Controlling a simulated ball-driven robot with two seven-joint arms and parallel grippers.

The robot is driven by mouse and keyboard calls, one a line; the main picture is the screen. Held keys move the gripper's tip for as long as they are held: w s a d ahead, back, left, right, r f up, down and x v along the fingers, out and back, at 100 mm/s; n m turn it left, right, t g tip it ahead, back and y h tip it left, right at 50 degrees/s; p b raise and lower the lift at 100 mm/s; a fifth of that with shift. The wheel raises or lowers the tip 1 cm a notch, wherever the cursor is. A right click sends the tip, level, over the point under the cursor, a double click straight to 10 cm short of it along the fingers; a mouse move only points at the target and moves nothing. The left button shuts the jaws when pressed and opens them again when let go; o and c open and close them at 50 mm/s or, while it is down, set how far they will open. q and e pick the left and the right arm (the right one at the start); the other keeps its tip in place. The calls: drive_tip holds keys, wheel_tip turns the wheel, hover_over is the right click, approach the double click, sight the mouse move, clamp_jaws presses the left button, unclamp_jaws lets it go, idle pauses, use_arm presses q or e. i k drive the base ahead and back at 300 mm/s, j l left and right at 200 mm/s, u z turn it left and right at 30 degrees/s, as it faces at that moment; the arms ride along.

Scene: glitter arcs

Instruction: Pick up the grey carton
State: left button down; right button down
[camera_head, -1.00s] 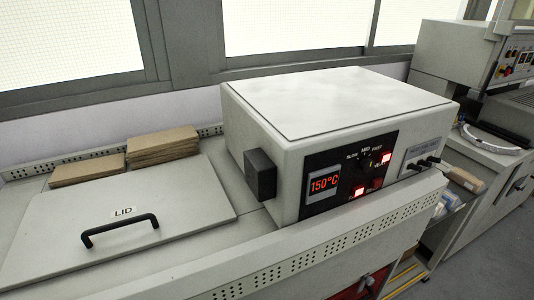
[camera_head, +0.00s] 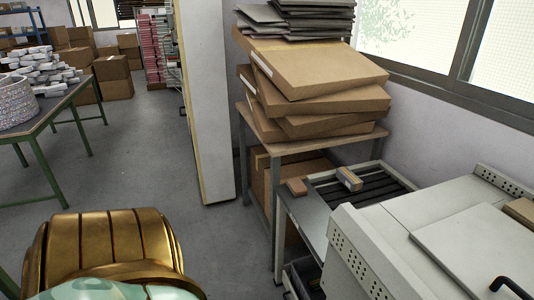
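I cannot make out for certain which thing is the grey carton. A pile of small whitish-grey packs (camera_head: 45,67) lies on a green-legged table at the left. Dark grey flat pieces (camera_head: 300,18) lie stacked on top of large flat brown boxes (camera_head: 318,70) at the upper middle. A small brown carton with a pale label (camera_head: 349,179) sits on the dark rollers at the right of middle. A smaller brown block (camera_head: 297,187) lies beside it. Neither gripper shows in the head view.
The whitish machine (camera_head: 405,250) with a lid fills the lower right. A work stand (camera_head: 285,146) holds the flat boxes. A pale upright panel (camera_head: 204,100) stands left of it. Brown boxes (camera_head: 112,75) are stacked far back. The grey floor (camera_head: 150,170) is clear in the middle.

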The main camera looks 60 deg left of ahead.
sight(354, 184)
drive_tip(key=u, duration=1.2)
drive_tip(key=z, duration=0.65)
drive_tip(key=i+j+z, duration=0.1)
drive_tip(key=j+z, duration=0.9)
